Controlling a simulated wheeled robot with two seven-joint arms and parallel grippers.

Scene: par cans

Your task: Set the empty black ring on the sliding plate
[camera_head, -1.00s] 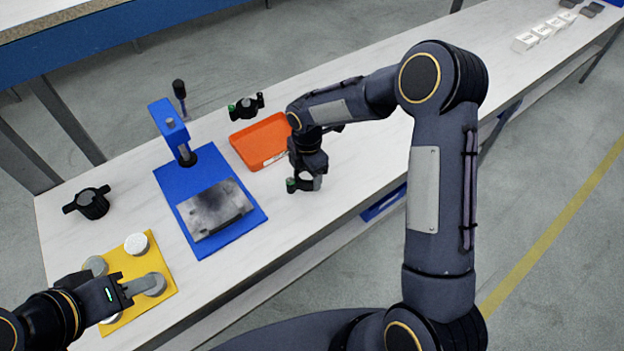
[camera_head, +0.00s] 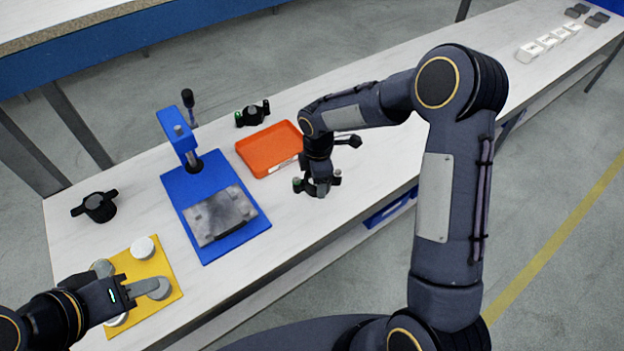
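The grey sliding plate (camera_head: 222,214) lies bare on the blue base of the press. A black ring (camera_head: 317,188) with a green-marked knob at its left and a dark knob at its right is under my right gripper (camera_head: 318,181), at the table's front half. The gripper hides its middle, and I cannot tell whether the fingers grip it. A similar black ring (camera_head: 252,115) with a green mark stands behind the orange tray. My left gripper (camera_head: 143,289) is at a grey can (camera_head: 160,289) on the yellow mat; whether its fingers are closed on it is unclear.
The blue press (camera_head: 176,134) with its upright lever stands behind the plate. An orange tray (camera_head: 248,157) lies between press and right arm. A black two-eared piece (camera_head: 98,207) sits at far left. Other cans stand on the yellow mat (camera_head: 139,267). White boxes (camera_head: 545,41) are far right.

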